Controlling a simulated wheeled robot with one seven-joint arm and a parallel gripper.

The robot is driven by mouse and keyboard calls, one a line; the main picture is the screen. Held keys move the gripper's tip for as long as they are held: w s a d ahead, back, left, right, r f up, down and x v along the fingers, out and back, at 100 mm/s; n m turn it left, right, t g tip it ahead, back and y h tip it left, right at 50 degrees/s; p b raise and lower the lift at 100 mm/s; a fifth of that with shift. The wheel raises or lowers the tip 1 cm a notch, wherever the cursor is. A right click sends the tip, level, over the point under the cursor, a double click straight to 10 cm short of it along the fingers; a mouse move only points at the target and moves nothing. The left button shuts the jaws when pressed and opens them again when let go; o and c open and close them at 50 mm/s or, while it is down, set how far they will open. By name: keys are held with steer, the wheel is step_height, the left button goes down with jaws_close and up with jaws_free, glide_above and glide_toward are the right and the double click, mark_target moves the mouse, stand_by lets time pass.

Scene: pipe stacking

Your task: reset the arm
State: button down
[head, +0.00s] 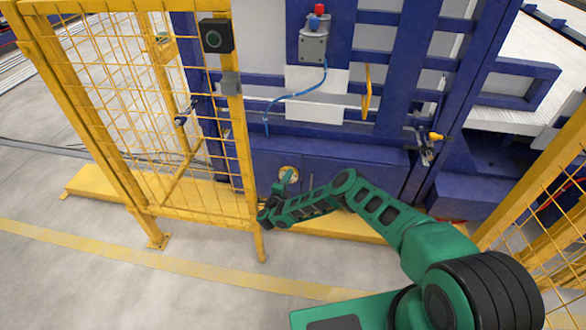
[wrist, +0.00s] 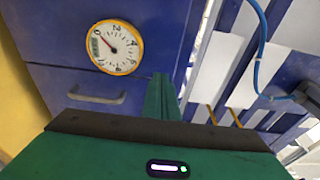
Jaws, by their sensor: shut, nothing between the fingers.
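My green arm (head: 380,205) stretches from the lower right to the left, low in front of the blue machine. My gripper (head: 287,177) points toward the machine's lower blue panel, close to the yellow-rimmed round gauge (head: 293,171). In the wrist view my gripper (wrist: 161,78) shows as green fingers shut together with nothing between them. The gauge (wrist: 115,47) is there to the upper left of the fingertips, and a grey handle (wrist: 97,96) is to their left. I cannot tell the exact gap between the fingertips and the panel.
A yellow mesh fence (head: 120,95) stands left, its post close to my wrist. Another yellow fence (head: 545,205) stands right. A blue cable (head: 292,95) hangs on the blue machine (head: 390,160). Open floor (head: 90,285) with a yellow stripe lies at the lower left.

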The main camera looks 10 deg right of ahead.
steer(key=w+a+r+n+t+y, duration=0.1)
steer(key=w+a+r+n+y, duration=0.45)
steer(key=r, duration=0.45)
steer(key=w+a+r+n+y, duration=0.4)
steer(key=w+r+n+y, duration=0.15)
steer(key=r, duration=0.45)
steer(key=s+d+r+n+g+y, duration=0.25)
steer(key=d+r+n+g, duration=0.25)
steer(key=r+n, duration=0.5)
steer(key=s+d+r+g+h, duration=0.2)
steer(key=s+d+r, duration=0.4)
steer(key=s+d, duration=0.35)
steer(key=s+d+r+g+h, duration=0.2)
steer(key=s+d+r, duration=0.4)
steer(key=s+d, duration=0.4)
steer(key=s+d+r+g+h, duration=0.25)
steer(key=s+d+r, duration=0.35)
steer(key=s+d, duration=0.4)
steer(key=s+r+m+g+y, duration=0.1)
steer(key=s+g, duration=0.1)
steer(key=s, duration=1.7)
steer(key=s+d+r+m+g+y, duration=0.1)
steer(key=s+r+m+g, duration=0.1)
steer(key=s, duration=1.8)
steer(key=shift+d+m+g, duration=0.3)
steer(key=shift+g, duration=0.45)
steer(key=shift+r, duration=0.1)
